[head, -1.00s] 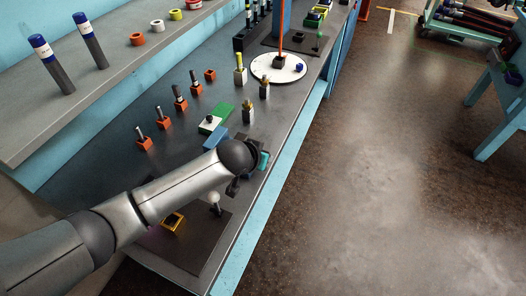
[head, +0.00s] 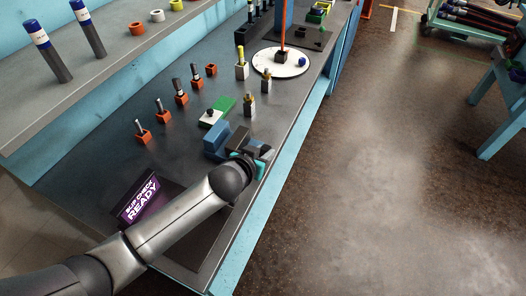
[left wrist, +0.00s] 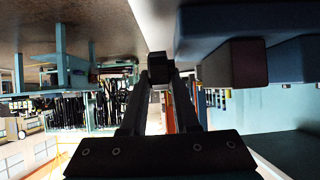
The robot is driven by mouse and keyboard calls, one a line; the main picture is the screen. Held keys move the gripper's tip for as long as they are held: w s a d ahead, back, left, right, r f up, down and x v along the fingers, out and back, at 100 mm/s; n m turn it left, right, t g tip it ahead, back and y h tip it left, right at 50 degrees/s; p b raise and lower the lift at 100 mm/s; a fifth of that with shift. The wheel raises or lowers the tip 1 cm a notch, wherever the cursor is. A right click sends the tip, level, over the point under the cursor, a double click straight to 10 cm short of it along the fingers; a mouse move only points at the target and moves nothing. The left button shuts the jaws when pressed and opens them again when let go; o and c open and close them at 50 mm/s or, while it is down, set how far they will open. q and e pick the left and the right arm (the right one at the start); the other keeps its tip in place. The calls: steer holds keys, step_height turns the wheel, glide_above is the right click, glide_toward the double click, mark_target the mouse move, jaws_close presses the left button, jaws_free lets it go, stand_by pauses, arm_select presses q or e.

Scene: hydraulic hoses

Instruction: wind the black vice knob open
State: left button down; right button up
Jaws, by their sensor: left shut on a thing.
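The blue vice (head: 216,138) with a dark block (head: 239,138) stands near the bench's front edge. In the left wrist view its blue body (left wrist: 215,24) and a dark block (left wrist: 237,64) fill the upper right. My left gripper (head: 254,160) is at the vice's front side, mostly hidden behind my own wrist in the head view. In the left wrist view the gripper (left wrist: 159,72) is shut with the black vice knob (left wrist: 158,64) between its fingertips. My right gripper is not in view.
A green and white block (head: 217,112) sits just behind the vice. Several orange holders with pins (head: 161,116) stand along the bench. A white disc (head: 282,63) lies farther off. A purple sign (head: 140,198) stands left of my arm.

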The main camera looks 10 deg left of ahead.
arm_select(q)
steer(key=c, duration=0.7)
jaws_free()
steer(key=shift+o, duration=0.2)
steer(key=p+v, duration=0.2)
steer(key=v, duration=1.3)
steer(key=shift+s+p, duration=0.15)
steer(key=shift+p, duration=0.15)
